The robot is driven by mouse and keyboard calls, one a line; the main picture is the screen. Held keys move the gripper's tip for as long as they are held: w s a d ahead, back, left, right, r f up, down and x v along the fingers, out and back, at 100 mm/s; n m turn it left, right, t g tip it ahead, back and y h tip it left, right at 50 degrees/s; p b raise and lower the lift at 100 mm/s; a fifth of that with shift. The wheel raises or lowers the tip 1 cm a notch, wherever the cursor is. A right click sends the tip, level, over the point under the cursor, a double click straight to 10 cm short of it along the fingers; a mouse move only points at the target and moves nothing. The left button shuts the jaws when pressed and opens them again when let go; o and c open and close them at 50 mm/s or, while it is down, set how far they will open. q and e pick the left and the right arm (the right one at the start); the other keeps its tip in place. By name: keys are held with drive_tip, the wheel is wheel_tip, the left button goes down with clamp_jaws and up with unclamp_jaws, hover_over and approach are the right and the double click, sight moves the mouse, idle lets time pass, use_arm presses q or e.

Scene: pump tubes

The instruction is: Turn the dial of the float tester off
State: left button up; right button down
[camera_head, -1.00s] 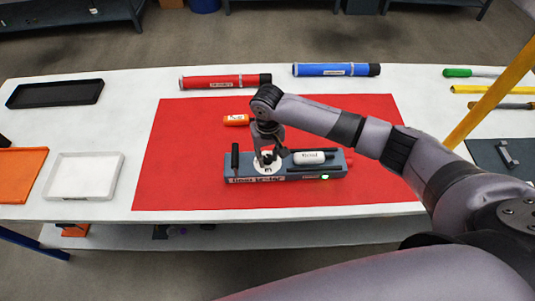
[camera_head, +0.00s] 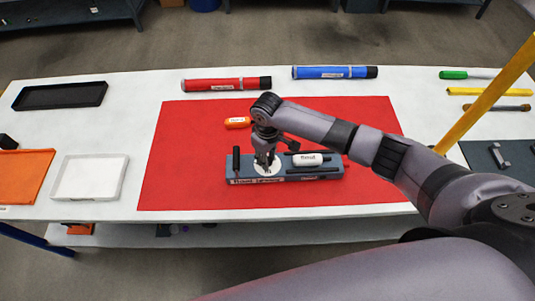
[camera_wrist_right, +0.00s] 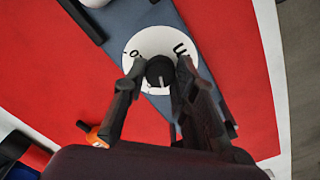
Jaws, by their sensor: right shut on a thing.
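The float tester (camera_head: 318,177) is a grey-blue block on the red mat, with a white float (camera_head: 308,160) lying on its right part. Its white dial (camera_head: 257,171) is on the left part, partly hidden by my right gripper (camera_head: 266,161). In the right wrist view, the dial disc (camera_wrist_right: 145,42) has black markings and a black centre knob (camera_wrist_right: 160,68) with a pale pointer line. My right gripper (camera_wrist_right: 156,78) is shut on the knob from above, one finger on each side. No green light shows on the tester's front. My left gripper is not in view.
An orange float (camera_head: 237,122) lies behind the tester. A red tube (camera_head: 225,84) and a blue tube (camera_head: 335,72) lie along the back. A white tray (camera_head: 90,177) and a black tray (camera_head: 60,95) are at left. The red mat (camera_head: 185,165) is mostly clear.

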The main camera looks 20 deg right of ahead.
drive_tip(key=shift+n+p, duration=0.35)
drive_tip(key=shift+n, duration=0.85)
drive_tip(key=c, duration=1.3)
unclamp_jaws()
wheel_tip(320, 180, up, 12)
